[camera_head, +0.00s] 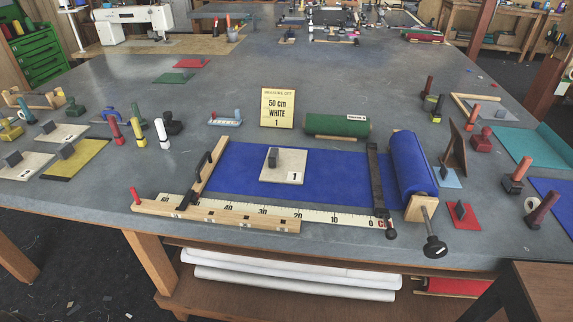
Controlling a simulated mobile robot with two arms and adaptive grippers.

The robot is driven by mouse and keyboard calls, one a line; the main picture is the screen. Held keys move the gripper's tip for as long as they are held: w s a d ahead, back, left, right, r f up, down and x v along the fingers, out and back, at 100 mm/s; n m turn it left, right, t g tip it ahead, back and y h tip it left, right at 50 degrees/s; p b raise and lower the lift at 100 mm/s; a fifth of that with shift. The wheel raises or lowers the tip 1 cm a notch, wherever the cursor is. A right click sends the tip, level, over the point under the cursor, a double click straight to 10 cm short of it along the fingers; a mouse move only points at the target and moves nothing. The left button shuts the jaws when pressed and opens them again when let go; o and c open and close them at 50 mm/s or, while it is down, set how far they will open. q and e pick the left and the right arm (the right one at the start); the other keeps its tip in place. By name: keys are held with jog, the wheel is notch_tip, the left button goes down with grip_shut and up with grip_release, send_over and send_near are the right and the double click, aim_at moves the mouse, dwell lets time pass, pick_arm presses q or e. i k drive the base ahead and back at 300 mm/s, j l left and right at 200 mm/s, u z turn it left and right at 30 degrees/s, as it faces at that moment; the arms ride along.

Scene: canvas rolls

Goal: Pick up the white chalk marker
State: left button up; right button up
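The white chalk marker (162,134) stands upright on the grey table (230,75), left of the blue cloth. It is the rightmost of a short row with a yellow marker (138,131) and a red marker (115,130). A dark green stamp-like object (172,122) stands just behind and right of the white marker. A sign (278,108) reads "50 cm WHITE 1". Neither of my grippers shows in the head view.
A blue cloth roll (412,165) lies with its cloth spread beside a wooden ruler (250,211) with a raised dark-handled bar (205,165). A green roll (337,125) lies behind. Table space in front of the markers is mostly clear.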

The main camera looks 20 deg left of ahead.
aim_at(164, 141)
jog(key=u, duration=1.25)
